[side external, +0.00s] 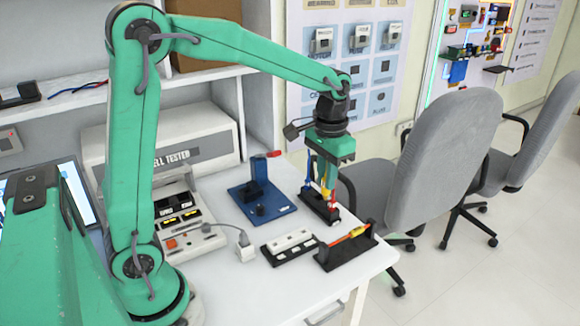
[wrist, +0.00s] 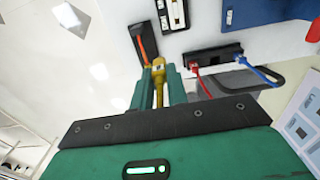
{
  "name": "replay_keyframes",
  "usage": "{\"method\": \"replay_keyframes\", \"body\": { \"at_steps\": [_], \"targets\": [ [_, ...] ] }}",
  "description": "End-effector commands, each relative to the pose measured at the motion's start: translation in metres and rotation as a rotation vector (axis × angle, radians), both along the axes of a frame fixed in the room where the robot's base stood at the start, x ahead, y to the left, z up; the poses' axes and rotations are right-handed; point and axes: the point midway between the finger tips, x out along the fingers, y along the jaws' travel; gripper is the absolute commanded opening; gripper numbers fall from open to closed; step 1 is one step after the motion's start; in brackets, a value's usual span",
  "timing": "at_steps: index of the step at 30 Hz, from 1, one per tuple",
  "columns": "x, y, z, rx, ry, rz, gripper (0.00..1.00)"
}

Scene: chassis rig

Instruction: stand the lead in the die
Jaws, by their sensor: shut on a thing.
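My gripper (side external: 328,160) hangs over the black rack (side external: 319,208) at the right of the table. It is shut on a yellow lead (side external: 326,188), which points down. In the wrist view the yellow lead (wrist: 158,80) sits between the fingers of my gripper (wrist: 160,74). A blue lead (side external: 308,178) and a red lead (side external: 332,200) stand upright in the rack, beside the yellow one. I cannot tell whether the yellow lead's lower end is clear of the rack.
A black cradle (side external: 345,250) with an orange-red and yellow piece lies at the front right edge. A white-topped strip (side external: 289,243) lies beside it. A cell tester (side external: 160,150) and a control box (side external: 183,220) stand at left. Grey chairs (side external: 440,150) stand beyond the table.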

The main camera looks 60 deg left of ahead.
Motion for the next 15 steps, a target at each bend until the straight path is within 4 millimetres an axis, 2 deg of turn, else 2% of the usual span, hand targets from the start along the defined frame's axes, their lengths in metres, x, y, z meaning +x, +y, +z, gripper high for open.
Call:
{"method": "replay_keyframes", "body": {
  "at_steps": [5,12,15],
  "targets": [
    [0.001,0.0,0.015,0.0,-0.003,0.0,0.0],
    [0.001,0.0,0.053,0.0,-0.005,0.0,0.0],
    [0.001,0.019,0.049,0.0,0.0,0.006,0.0]
  ]
}}
